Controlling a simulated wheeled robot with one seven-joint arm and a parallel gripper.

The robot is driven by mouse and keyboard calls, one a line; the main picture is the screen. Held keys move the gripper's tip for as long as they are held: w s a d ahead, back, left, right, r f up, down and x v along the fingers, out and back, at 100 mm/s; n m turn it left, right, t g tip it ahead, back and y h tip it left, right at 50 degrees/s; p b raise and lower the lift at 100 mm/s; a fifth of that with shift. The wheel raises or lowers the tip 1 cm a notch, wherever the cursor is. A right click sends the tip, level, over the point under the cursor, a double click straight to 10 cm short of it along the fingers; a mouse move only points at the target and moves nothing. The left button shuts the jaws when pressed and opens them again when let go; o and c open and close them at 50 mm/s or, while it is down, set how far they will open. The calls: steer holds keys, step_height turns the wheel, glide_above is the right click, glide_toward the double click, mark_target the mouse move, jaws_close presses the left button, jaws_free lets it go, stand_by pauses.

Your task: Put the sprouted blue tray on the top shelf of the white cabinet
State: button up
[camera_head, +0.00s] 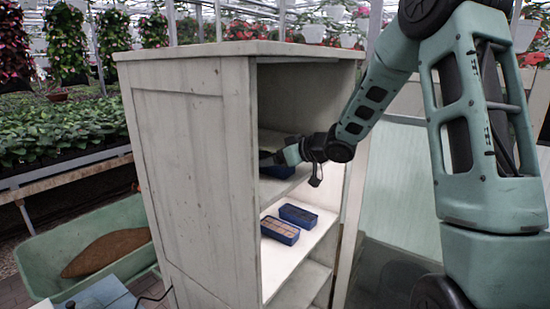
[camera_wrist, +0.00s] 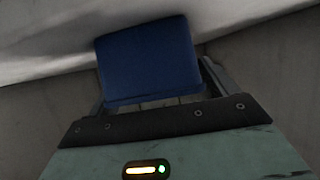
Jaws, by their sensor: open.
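The white cabinet (camera_head: 200,150) stands in the middle of the head view with its open shelf side facing right. My gripper (camera_head: 277,157) is inside it, just over the upper shelf. A blue tray (camera_head: 281,171) shows at that shelf, partly hidden by my gripper and the cabinet side; I cannot see whether it holds sprouts. In the wrist view a blue tray (camera_wrist: 150,55) is right in front of my gripper (camera_wrist: 153,82), its near edge between the open fingers. Whether the tray touches the fingers or rests fully on the shelf is unclear.
Two blue trays with brownish contents, a nearer one (camera_head: 280,230) and a farther one (camera_head: 298,214), sit on the lit shelf below. A green wheelbarrow (camera_head: 50,255) with soil stands at left. The cabinet side walls and shelf above closely surround my gripper.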

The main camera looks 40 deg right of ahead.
steer(key=shift+r, duration=0.1)
steer(key=shift+s+d+r, duration=0.1)
steer(key=shift+s+r, duration=0.05)
steer(key=b+v, duration=0.1)
steer(key=v, duration=1)
steer(key=shift+s, duration=0.3)
steer(key=shift+d+r, duration=0.1)
steer(key=shift+r, duration=0.05)
